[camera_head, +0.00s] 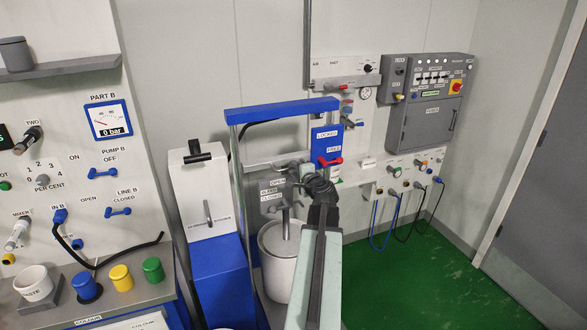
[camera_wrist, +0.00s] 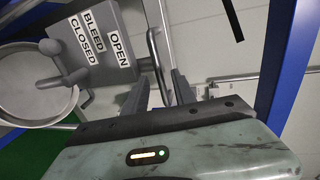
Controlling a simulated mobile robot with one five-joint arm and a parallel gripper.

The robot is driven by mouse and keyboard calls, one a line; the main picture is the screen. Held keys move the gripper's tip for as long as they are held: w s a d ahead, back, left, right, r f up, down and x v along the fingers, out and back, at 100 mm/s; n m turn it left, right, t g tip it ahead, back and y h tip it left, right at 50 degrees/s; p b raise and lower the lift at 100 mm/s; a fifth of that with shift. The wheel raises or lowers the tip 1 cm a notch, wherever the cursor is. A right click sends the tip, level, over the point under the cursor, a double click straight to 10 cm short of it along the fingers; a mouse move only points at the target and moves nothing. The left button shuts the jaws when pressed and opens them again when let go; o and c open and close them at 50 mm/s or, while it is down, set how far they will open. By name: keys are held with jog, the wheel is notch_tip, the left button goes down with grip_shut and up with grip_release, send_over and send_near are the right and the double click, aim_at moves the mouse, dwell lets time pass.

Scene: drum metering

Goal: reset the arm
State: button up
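My arm (camera_head: 318,265) reaches forward from the bottom of the head view. My gripper (camera_head: 300,170) is in front of the blue-topped metal frame (camera_head: 282,109), by the bleed valve's labels. In the wrist view my gripper (camera_wrist: 159,80) shows two dark fingers standing apart. A thin curved metal bar (camera_wrist: 154,50) appears between them; I cannot tell whether they touch it. The grey bleed valve block (camera_wrist: 88,45), marked OPEN, BLEED and CLOSED, is to the left of the fingers.
A white drum (camera_head: 277,262) stands under the frame. A white and blue unit (camera_head: 208,195) is close to its left. The red lever (camera_head: 329,162) is beside LOCKED and FREE labels. Green floor (camera_head: 430,275) is clear at right.

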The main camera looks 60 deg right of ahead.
jog(key=v, duration=0.5)
jog(key=shift+s+p, duration=0.1)
jog(key=shift+p, duration=0.3)
